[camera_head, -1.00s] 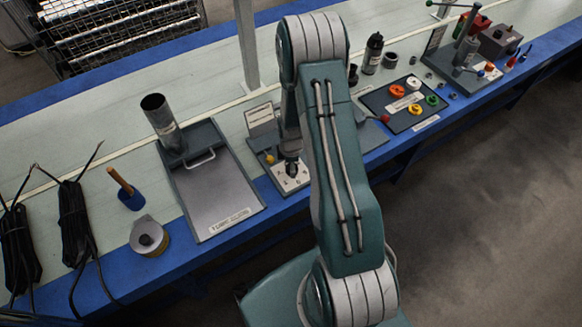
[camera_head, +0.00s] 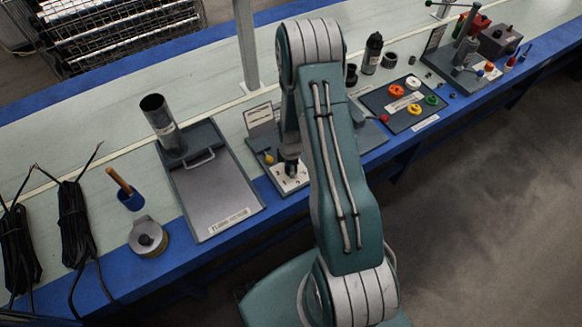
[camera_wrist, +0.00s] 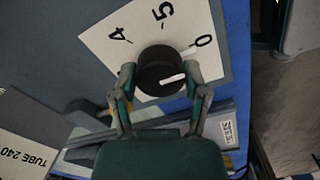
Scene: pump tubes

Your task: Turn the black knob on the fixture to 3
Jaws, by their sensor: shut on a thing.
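The black knob (camera_wrist: 158,68) shows in the wrist view as a round dark cap on a white dial plate (camera_wrist: 110,58). The figures 4, 5 and 0 can be read beyond it; the near part of the dial is covered. A white mark (camera_wrist: 172,79) lies on the knob's lower right and points rightward; I cannot tell which figure it lines up with. My gripper (camera_wrist: 161,76) is shut on the knob, one finger on each side.
A grey tray (camera_head: 215,190) with an upright dark tube (camera_head: 160,118) stands left of the fixture. A yellow-tipped part (camera_head: 268,158) is close beside the dial. A board with coloured knobs (camera_head: 404,104) lies to the right, beyond my arm.

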